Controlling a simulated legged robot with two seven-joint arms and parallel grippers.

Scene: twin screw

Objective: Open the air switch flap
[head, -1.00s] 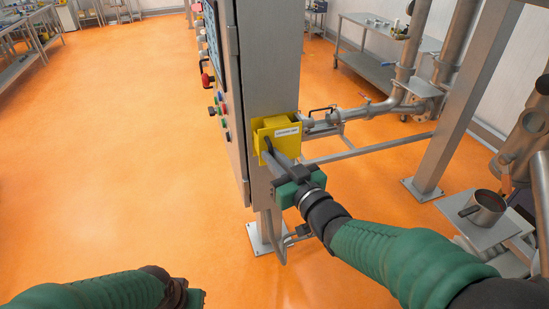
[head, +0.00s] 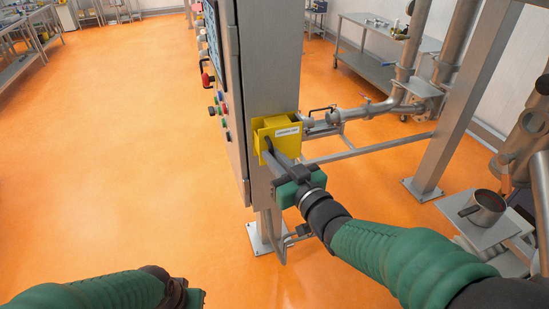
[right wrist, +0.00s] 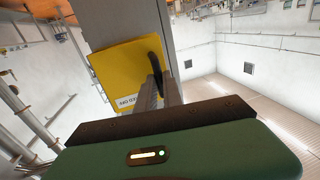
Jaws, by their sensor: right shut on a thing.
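The yellow air switch box (head: 290,144), with a white label, is on the side of the grey cabinet. My right gripper (head: 267,152) reaches its front face from below right. In the right wrist view, the yellow face (right wrist: 120,75) is tilted in the picture, and a curved black handle (right wrist: 155,50) stands at its edge. My right gripper (right wrist: 160,85) is shut on this black handle, its fingers close to the yellow face. Whether the flap stands at all open is hard to tell. Of my left gripper, only a bit of the body shows at the bottom edge; its fingers are hidden.
Metal pipes (head: 375,112) and a frame post (head: 455,110) stand to the right. A pot (head: 487,207) sits on a small stand. The orange floor at left is clear.

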